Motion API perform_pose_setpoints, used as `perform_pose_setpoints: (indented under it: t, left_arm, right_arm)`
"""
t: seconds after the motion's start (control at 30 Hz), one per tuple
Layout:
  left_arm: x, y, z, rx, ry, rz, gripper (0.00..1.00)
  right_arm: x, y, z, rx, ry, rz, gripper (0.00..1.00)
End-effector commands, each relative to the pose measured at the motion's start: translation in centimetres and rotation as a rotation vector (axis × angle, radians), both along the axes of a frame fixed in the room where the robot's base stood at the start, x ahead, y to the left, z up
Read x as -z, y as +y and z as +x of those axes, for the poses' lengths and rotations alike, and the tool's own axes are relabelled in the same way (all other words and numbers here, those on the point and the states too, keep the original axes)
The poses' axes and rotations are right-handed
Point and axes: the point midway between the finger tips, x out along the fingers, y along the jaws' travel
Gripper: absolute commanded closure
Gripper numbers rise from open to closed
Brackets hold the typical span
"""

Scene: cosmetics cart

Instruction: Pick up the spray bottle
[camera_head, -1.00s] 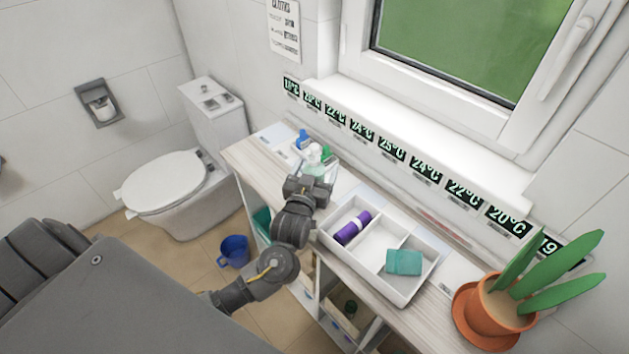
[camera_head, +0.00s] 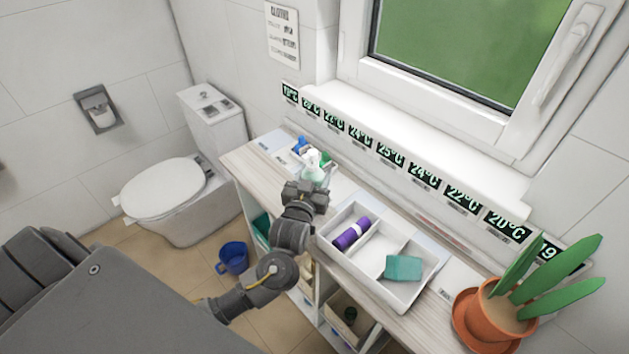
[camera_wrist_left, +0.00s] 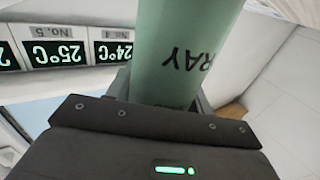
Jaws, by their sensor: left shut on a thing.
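The spray bottle (camera_head: 312,168) has a pale green body and a white top. It stands out above my left gripper (camera_head: 308,185) at the far part of the counter. In the left wrist view its green body (camera_wrist_left: 183,50) fills the middle, with part of the word SPRAY on it. My left gripper (camera_wrist_left: 160,95) is shut on the body. Whether the bottle's base touches the counter is hidden behind the gripper. My right gripper is not in view.
Blue and green bottles (camera_head: 301,147) stand close behind the spray bottle. A white divided tray (camera_head: 385,290) with a purple roll (camera_head: 351,233) and a teal box (camera_head: 403,267) is to the right. A potted plant (camera_head: 497,312) stands at the right end.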

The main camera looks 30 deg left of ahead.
Motion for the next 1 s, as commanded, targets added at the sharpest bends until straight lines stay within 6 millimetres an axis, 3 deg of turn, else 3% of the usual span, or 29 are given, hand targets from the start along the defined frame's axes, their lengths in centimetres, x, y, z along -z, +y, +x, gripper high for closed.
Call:
perform_pose_setpoints:
  t: [0.27, 0.57, 0.73, 0.8, 1.0]
  left_arm:
    - [-2.9, 0.0, 0.1, -0.001, -0.010, -0.005, 0.85]
    - [-9.4, 2.1, -4.8, -0.001, -0.009, -0.005, 0.85]
    - [-10.9, 3.8, -8.8, -0.002, -0.006, -0.002, 0.85]
    - [-12.2, 4.2, -9.7, -0.002, 0.003, 0.005, 0.85]
    - [-12.9, 5.0, -11.6, -0.002, 0.002, 0.003, 0.85]
  right_arm:
    - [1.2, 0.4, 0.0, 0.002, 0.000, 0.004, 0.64]
    - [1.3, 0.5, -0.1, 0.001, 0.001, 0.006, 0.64]
    - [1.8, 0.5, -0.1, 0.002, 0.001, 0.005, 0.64]
    - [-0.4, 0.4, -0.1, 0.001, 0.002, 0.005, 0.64]
    - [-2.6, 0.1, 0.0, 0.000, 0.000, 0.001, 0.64]
